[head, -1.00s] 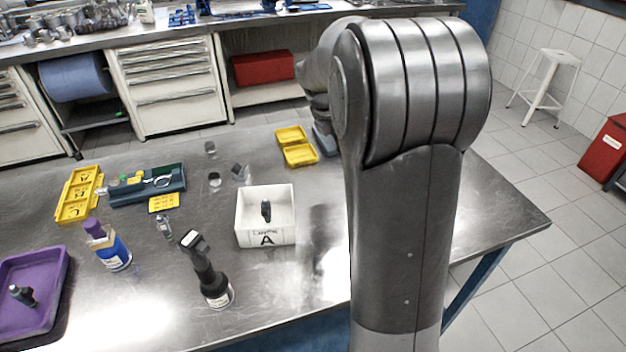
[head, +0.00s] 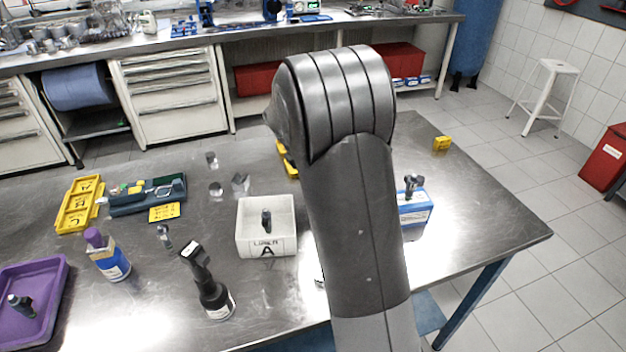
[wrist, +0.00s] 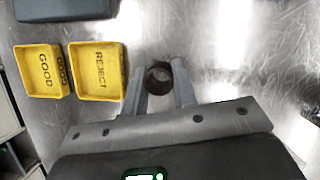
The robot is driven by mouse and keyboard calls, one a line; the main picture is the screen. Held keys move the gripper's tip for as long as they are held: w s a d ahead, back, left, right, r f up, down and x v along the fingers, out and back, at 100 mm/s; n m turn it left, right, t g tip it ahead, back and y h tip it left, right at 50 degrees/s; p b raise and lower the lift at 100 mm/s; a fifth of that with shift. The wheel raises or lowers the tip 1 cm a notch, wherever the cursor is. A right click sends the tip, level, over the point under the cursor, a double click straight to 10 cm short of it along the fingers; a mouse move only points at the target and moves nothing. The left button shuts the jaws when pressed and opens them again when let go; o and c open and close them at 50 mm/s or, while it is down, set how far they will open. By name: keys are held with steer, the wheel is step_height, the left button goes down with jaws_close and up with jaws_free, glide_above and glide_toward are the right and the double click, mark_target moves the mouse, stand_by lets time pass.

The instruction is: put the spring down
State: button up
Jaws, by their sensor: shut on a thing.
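The spring (wrist: 159,74) shows in the wrist view as a small dark ring, seen nearly end-on between the fingertips. My gripper (wrist: 158,80) is shut on it, above the bare steel table. Whether the spring touches the table I cannot tell. The yellow REJECT tray (wrist: 98,70) lies just left of the fingers, and the yellow GOOD tray (wrist: 41,72) lies further left. Both look empty.
A white box marked A (head: 266,246) stands left of my arm. A blue and white box (head: 415,208) stands right of it. A dark bottle (head: 215,298) and a purple tray (head: 50,325) are at the left front. A dark grey object (wrist: 65,10) lies behind the trays.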

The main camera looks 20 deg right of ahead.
steer(key=shift+f, duration=1.8)
steer(key=shift+f, duration=0.1)
steer(key=o, duration=1)
steer(key=shift+c, duration=0.2)
steer(key=v, duration=1.2)
steer(key=s+a+r+m+t+y, duration=0.1)
steer(key=s+r+m, duration=0.35)
steer(key=s, duration=0.25)
steer(key=s+r+m+t+y, duration=0.1)
steer(key=s+r+m, duration=0.35)
steer(key=s, duration=0.35)
steer(key=s+a+f+m+t+y, duration=0.2)
steer(key=s+a+m, duration=0.1)
steer(key=s+m, duration=0.8)
steer(key=s, duration=0.5)
steer(key=shift+s+m, duration=0.4)
